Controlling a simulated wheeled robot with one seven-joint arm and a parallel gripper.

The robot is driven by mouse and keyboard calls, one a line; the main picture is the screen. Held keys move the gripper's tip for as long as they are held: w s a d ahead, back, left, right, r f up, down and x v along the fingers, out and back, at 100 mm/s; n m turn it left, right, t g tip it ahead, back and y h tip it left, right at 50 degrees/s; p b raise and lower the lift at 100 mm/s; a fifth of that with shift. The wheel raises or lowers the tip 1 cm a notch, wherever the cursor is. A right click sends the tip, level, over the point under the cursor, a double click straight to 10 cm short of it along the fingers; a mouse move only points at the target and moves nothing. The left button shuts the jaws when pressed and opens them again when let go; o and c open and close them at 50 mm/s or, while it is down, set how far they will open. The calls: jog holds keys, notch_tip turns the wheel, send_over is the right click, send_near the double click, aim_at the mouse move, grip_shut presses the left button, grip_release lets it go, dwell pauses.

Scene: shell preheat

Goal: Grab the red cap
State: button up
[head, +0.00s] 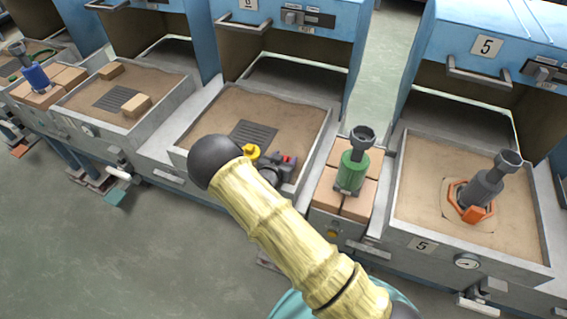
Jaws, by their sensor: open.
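A small red part (287,159), probably the red cap, shows at the right side of the middle sand tray (222,100). Most of it is hidden, so its shape is unclear. My gripper (279,166), dark and small in this view, is open beside the red part, partly hidden behind my arm. I cannot tell whether its fingers are around the red part or only next to it. A yellow part (251,152) shows just left of it.
A green cylinder with a dark top (353,171) stands on bricks right of the middle tray. A dark grey cylinder (484,188) with an orange base stands in the right sand tray (407,160). Blue oven housings (300,40) rise behind. A blue cylinder (36,77) stands far left.

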jog(key=shift+c, duration=0.4)
jog(key=c, duration=1)
notch_tip(320, 180, up, 10)
dwell(0.4)
